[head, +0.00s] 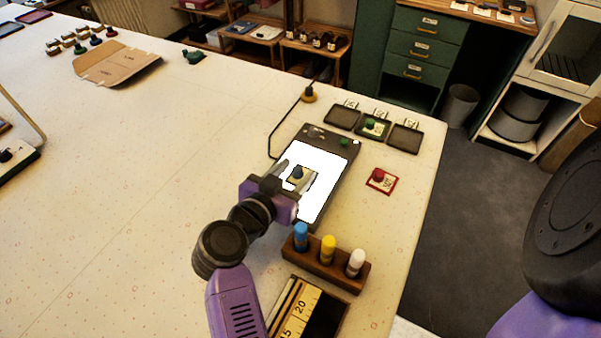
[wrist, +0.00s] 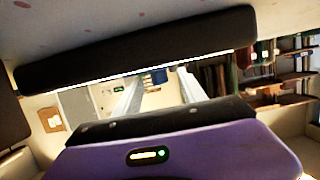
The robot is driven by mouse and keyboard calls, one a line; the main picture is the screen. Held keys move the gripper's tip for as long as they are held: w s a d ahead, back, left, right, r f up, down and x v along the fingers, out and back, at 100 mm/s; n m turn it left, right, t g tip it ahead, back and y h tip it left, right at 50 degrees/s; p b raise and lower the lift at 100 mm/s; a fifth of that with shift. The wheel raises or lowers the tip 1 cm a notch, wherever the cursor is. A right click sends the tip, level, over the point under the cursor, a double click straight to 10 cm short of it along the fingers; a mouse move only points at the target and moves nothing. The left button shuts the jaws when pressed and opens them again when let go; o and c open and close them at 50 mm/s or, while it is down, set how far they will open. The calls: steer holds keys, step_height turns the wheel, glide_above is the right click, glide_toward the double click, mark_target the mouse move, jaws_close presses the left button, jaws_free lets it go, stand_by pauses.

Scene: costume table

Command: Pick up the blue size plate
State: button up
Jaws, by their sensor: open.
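The blue size plate (head: 298,172) shows as a small pale plate with a dark blue knob, over the bright white panel of the light box (head: 338,165) in the head view. My gripper (head: 297,178) is open, with one finger on each side of the blue knob. I cannot tell whether the fingers touch it or how high they are. The wrist view shows my purple gripper body and the two grey fingers (wrist: 157,92) apart. I cannot identify the plate clearly in that view.
A wooden rack (head: 325,262) with blue, yellow and white pegs stands close in front of the light box.

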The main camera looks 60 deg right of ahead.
mark_target(295, 180)
jaws_close()
step_height(295, 180, up, 10)
steer(key=p, duration=0.1)
steer(key=shift+p, duration=0.3)
stand_by(0.3)
